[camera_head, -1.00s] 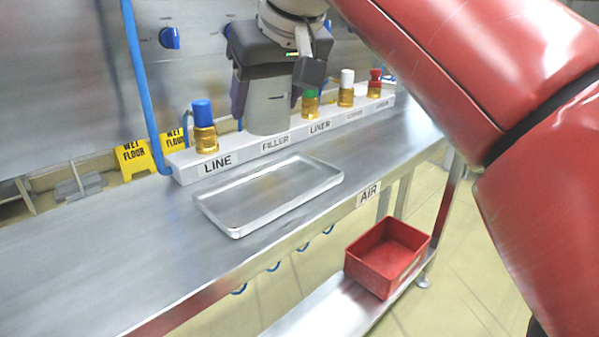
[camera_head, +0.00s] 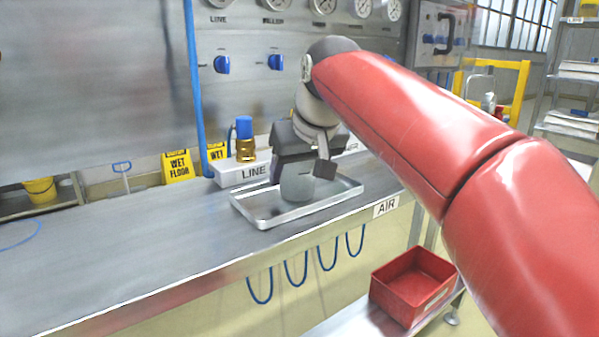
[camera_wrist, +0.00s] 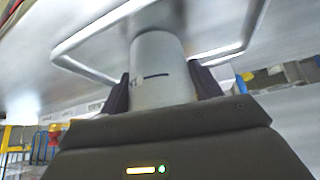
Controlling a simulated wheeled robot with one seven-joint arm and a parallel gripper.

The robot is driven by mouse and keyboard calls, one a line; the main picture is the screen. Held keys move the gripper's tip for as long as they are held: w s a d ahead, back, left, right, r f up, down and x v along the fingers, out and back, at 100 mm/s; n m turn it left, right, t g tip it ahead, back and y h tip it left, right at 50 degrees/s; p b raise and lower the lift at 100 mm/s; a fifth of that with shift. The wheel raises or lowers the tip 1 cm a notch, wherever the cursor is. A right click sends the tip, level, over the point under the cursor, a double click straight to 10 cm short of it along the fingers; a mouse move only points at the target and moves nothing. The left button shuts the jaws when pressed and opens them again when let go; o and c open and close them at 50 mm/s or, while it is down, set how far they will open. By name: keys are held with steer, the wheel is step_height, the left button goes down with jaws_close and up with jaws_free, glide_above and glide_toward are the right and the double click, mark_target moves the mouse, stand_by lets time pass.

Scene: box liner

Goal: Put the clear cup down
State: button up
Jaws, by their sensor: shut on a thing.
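The clear cup (camera_head: 297,187) looks greyish and translucent and is upright below my gripper (camera_head: 298,172). In the wrist view the cup (camera_wrist: 160,62) sits between the two dark fingers of my gripper (camera_wrist: 163,88), which is shut on it. The cup is over the shallow metal tray (camera_head: 262,221) on the bench. The tray also shows behind the cup in the wrist view (camera_wrist: 92,72). I cannot tell whether the cup's base touches the tray floor. The gripper body hides the cup's upper part in the head view.
A white labelled manifold (camera_head: 232,174) with a blue-capped brass fitting (camera_head: 245,140) stands just behind the tray. A blue hose (camera_head: 196,95) runs down the wall panel. The steel bench (camera_head: 120,240) is clear to the left. A red bin (camera_head: 412,285) sits on the lower shelf.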

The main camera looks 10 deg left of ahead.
steer(key=shift+f, duration=0.2)
steer(key=o, duration=1.1)
steer(key=shift+r, duration=0.1)
steer(key=shift+s+d+r, duration=0.1)
steer(key=shift+s+r, duration=0.05)
steer(key=shift+r, duration=0.35)
steer(key=p+v, duration=0.1)
steer(key=v, duration=1)
steer(key=shift+s+d+r+p, duration=0.1)
steer(key=shift+p, duration=0.25)
